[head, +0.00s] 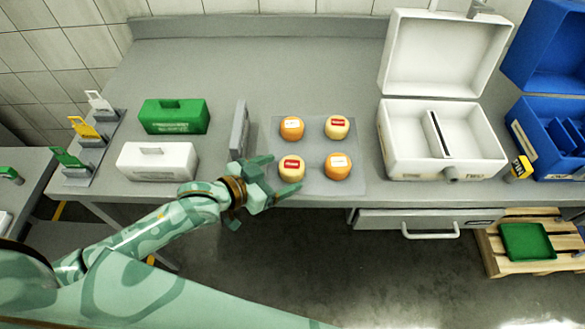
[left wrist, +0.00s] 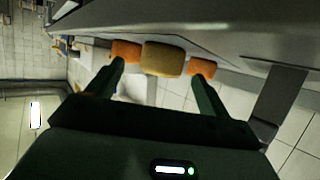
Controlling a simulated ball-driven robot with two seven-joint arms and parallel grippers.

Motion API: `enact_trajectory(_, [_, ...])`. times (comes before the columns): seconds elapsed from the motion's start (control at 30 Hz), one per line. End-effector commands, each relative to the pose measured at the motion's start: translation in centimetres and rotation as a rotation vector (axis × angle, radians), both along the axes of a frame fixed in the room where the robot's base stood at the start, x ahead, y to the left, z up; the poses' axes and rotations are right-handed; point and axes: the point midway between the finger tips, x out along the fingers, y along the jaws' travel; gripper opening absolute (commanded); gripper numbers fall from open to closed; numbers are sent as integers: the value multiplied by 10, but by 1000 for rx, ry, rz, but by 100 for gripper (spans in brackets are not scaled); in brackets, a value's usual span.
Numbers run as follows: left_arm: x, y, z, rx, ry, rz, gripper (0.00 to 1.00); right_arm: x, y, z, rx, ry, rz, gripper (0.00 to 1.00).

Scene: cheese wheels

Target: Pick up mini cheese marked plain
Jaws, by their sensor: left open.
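Several mini cheeses sit in a two-by-two group on a light grey mat (head: 312,148). The back left cheese (head: 292,128) and front right cheese (head: 337,167) are orange with white labels. The label words are too small to read. My left gripper (head: 279,174) is open at the front left cheese, coming from its left. In the left wrist view, that yellow cheese (left wrist: 162,58) lies between and just beyond the fingertips (left wrist: 158,72). My right gripper is out of view.
A grey upright plate (head: 239,130) stands left of the mat, close to my left gripper. Green (head: 174,116) and white (head: 157,161) boxes lie farther left. An open white case (head: 445,150) stands right. The table's front edge runs just below the mat.

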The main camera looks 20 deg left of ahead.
Motion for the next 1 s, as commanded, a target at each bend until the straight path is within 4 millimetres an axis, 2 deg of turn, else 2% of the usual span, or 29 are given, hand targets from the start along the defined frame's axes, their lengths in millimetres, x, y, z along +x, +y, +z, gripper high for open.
enact_trajectory(0.3, [37, -21, -21, 0, 0, 1, 80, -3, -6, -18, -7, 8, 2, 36])
enact_trajectory(0.57, [39, -23, -21, 1, -1, 1, 80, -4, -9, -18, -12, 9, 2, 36])
enact_trajectory(0.63, [39, -23, -21, 1, -1, 1, 66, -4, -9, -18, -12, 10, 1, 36])
enact_trajectory(0.77, [39, -23, -21, 1, -1, 1, 30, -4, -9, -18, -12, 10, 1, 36])
enact_trajectory(1.0, [39, -23, -21, 1, -1, 1, 29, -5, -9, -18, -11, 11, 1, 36])
